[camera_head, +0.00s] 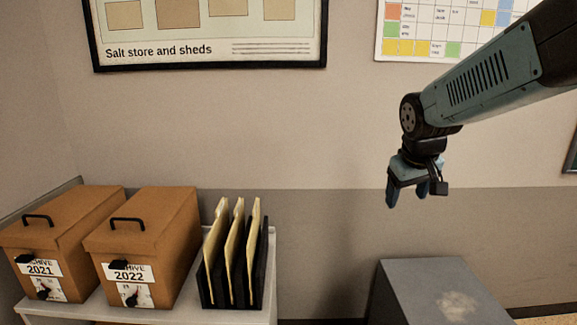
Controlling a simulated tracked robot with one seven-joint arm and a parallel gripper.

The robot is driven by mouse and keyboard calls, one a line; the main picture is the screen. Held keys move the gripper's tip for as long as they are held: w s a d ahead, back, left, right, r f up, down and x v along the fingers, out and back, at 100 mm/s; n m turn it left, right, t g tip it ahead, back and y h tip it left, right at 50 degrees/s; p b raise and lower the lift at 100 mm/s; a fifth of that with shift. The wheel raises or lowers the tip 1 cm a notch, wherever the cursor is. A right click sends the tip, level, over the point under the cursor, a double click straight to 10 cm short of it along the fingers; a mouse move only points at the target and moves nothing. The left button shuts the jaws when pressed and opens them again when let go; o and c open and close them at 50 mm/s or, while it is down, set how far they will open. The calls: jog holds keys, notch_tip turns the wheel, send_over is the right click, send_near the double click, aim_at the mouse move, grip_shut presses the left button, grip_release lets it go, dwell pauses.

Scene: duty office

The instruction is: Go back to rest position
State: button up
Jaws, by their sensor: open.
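My gripper (407,197) hangs from my arm at the right of the view, fingers pointing down. It is open, and I see nothing between its fingers. It is in the air in front of the wall, above the grey box-like surface (408,285) at the bottom right, and apart from it. My arm reaches in from the upper right corner.
A white shelf (262,290) at the lower left carries two brown archive boxes, 2021 (75,215) and 2022 (150,220), and a black file holder (258,275) with folders. A framed poster (210,68) and a chart (440,45) hang behind. Air between shelf and gripper is clear.

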jog(key=s+a+r+m+t+y, duration=0.1)
jog(key=s+a+r+m, duration=0.1)
jog(key=s, duration=1.3)
jog(key=shift+s+a, duration=0.3)
jog(key=shift+a, duration=0.05)
jog(key=shift+r, duration=0.1)
jog(key=shift+c, duration=0.5)
